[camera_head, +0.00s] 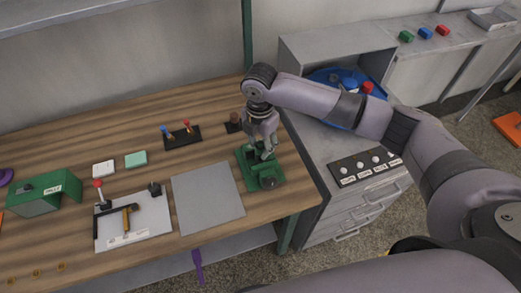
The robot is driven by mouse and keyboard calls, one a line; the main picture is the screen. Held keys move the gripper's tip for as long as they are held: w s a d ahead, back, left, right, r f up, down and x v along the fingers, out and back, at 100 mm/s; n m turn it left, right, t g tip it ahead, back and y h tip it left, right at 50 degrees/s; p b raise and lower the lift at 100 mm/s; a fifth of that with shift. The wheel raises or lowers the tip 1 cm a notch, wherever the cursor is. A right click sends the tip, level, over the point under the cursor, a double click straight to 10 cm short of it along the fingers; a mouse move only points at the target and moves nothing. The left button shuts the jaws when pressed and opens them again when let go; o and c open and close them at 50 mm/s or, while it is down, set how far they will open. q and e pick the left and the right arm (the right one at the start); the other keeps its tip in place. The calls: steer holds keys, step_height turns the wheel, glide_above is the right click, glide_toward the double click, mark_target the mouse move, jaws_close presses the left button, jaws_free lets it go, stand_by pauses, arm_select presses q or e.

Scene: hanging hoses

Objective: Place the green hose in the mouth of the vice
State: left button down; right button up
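The green vice (268,182) stands near the right front corner of the wooden workbench. My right gripper (265,155) points down over the vice, its fingertips at or just above the jaws. The fingers are small here and overlap the vice, so I cannot tell whether they are open or shut, or whether they hold anything. I cannot make out a green hose; the gripper covers part of the vice's mouth. My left gripper is not in view.
A grey mat (207,197) lies left of the vice, and a black holder with small tools (182,138) behind it. A green box (44,193) stands far left. A grey cabinet (345,205) with a knob panel (365,166) and blue bin (330,77) adjoins on the right.

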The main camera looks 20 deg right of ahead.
step_height(320, 180, up, 10)
steer(key=b, duration=0.1)
steer(key=shift+b, duration=0.4)
